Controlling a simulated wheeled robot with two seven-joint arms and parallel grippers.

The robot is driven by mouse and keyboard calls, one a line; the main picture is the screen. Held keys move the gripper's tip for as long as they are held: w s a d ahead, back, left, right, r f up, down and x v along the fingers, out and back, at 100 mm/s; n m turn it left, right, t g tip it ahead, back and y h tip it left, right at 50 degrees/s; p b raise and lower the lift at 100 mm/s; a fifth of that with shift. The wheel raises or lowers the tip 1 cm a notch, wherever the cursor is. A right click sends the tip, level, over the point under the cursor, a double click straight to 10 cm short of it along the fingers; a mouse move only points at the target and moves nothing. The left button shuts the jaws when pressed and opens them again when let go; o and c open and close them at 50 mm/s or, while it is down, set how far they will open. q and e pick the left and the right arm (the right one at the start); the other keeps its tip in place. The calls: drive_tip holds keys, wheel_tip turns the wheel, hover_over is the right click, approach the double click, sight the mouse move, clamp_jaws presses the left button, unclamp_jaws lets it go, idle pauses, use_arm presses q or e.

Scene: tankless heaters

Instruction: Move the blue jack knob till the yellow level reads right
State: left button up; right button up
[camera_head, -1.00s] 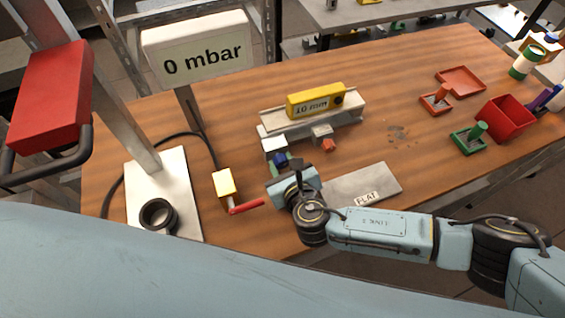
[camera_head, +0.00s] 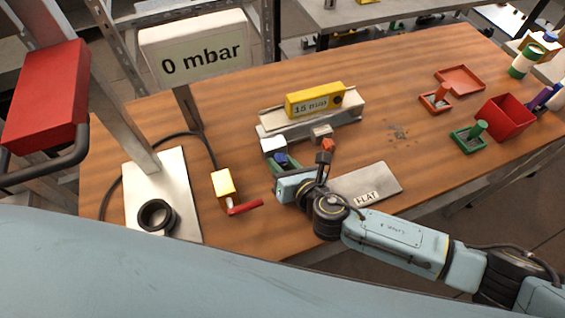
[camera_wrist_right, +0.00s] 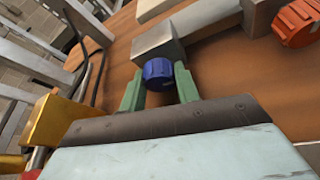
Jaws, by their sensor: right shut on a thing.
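The yellow level (camera_head: 315,100) lies on a grey metal beam (camera_head: 312,122) on the wooden table. Its small display seems to read 15 mm, slightly blurred. My left gripper is out of view.
A grey plate marked FLAT (camera_head: 368,184) lies right of my gripper. A yellow box with a red lever (camera_head: 245,207) stands left. A display reading 0 mbar (camera_head: 197,50) stands behind it. Red and green trays and a red bin (camera_head: 506,118) are at right.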

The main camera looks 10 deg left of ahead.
drive_tip(key=o, duration=1)
drive_tip(key=shift+c, duration=0.2)
drive_tip(key=p+v, duration=0.1)
drive_tip(key=v, duration=1.1)
drive_tip(key=shift+s+d+r+p, duration=0.15)
drive_tip(key=shift+d+p, duration=0.1)
drive_tip(key=shift+p, duration=0.15)
drive_tip(key=shift+s+d+r, duration=0.15)
drive_tip(key=shift+s+d, duration=0.1)
drive_tip(key=shift+s, duration=0.05)
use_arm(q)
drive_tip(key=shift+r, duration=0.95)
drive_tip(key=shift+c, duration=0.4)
